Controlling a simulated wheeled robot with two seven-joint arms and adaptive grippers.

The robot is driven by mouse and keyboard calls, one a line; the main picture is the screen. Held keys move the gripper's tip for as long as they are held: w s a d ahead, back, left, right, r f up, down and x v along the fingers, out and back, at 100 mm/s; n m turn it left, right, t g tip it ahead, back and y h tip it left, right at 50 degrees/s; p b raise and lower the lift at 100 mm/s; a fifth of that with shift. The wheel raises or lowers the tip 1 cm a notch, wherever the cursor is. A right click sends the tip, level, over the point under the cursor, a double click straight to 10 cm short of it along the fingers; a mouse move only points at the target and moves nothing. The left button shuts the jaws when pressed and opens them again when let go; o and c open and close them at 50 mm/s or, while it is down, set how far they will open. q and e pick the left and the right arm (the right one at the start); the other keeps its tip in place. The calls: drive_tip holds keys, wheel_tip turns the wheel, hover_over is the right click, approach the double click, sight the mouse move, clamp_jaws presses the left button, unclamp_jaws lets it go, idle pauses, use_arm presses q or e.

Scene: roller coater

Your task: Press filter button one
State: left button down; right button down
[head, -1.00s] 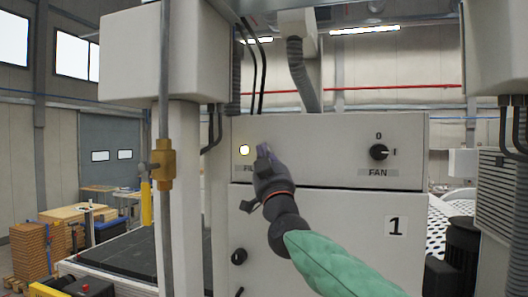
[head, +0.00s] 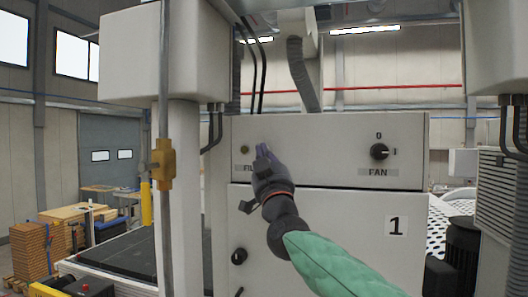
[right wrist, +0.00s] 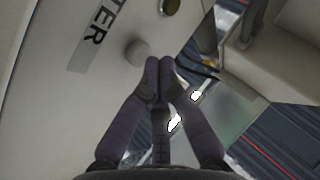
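The white control panel of unit 1 (head: 330,140) carries a round lamp (head: 245,150), now dark, above a partly hidden label starting "FIL" (head: 247,168). In the right wrist view the label shows the letters "TER" (right wrist: 98,35). In the head view my right gripper hides the button. My right gripper (head: 262,150) is shut and empty, its fingertips (right wrist: 160,62) together close beside the button; I cannot tell whether they touch it. My left gripper is not in view.
A black fan knob (head: 379,151) is on the panel's right, above the FAN label. A vertical pipe with a brass valve (head: 163,163) and a white column (head: 185,200) stand at the left. A black knob (head: 239,256) is lower on the cabinet.

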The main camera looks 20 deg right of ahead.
drive_tip(key=shift+s+a, duration=0.25)
drive_tip(key=shift+s, duration=0.1)
drive_tip(key=shift+s+a, duration=0.7)
drive_tip(key=shift+s, duration=0.35)
drive_tip(key=shift+s+a, duration=0.7)
drive_tip(key=shift+s, duration=0.35)
